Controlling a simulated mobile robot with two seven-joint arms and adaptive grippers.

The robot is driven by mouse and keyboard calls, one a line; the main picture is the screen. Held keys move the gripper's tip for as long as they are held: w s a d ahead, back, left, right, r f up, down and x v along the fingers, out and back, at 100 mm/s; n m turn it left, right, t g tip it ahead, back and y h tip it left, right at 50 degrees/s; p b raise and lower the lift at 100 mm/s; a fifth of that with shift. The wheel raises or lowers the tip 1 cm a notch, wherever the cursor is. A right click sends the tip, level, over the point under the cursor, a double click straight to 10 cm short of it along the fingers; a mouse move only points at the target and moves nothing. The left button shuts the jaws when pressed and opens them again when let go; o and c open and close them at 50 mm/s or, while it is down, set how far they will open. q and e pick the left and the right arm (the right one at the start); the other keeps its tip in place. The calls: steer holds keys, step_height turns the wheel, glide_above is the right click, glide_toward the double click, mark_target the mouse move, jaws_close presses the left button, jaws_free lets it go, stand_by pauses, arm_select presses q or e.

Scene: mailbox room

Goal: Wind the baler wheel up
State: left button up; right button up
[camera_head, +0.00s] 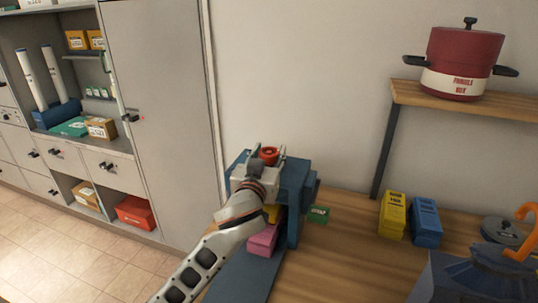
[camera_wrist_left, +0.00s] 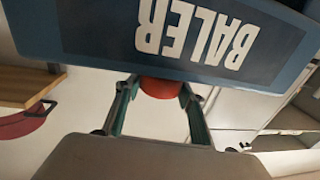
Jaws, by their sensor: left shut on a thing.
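The baler (camera_head: 292,185) is a blue press standing on the wooden table, and its lettered face fills the top of the left wrist view (camera_wrist_left: 285,40). Its red wheel (camera_head: 269,154) sits on top, and it also shows in the left wrist view (camera_wrist_left: 160,88) between the fingertips. My left gripper (camera_head: 267,158) is over the top of the baler, with its fingers shut on the red wheel from both sides. A pink block (camera_head: 263,241) and part of a yellow block lie inside the baler, partly hidden by my left arm. My right gripper does not show.
A yellow box (camera_head: 393,215) and a blue box (camera_head: 426,222) stand to the right on the table. A small green box (camera_head: 318,214) lies beside the baler. A red pot (camera_head: 464,62) sits on the shelf (camera_head: 410,92). Cabinets line the left. The table's middle front is clear.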

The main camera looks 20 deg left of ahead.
mark_target(268, 157)
arm_select(q)
steer(key=shift+n+y, duration=0.6)
steer(key=shift+y, duration=0.3)
steer(key=shift+r+y+b, duration=0.1)
steer(key=shift+y+b, duration=0.2)
steer(key=shift+b, duration=0.05)
steer(key=shift+r+g, duration=0.15)
steer(key=shift+g, duration=0.15)
steer(key=o, duration=1.1)
steer(key=shift+n, duration=0.3)
steer(key=shift+o, duration=0.2)
steer(key=shift+w, duration=0.1)
steer(key=shift+s+d+f, duration=0.1)
steer(key=shift+s+f, duration=0.1)
steer(key=shift+s, duration=0.25)
steer(key=v, duration=0.6)
steer(key=shift+s+d, duration=0.1)
steer(key=shift+s, duration=0.25)
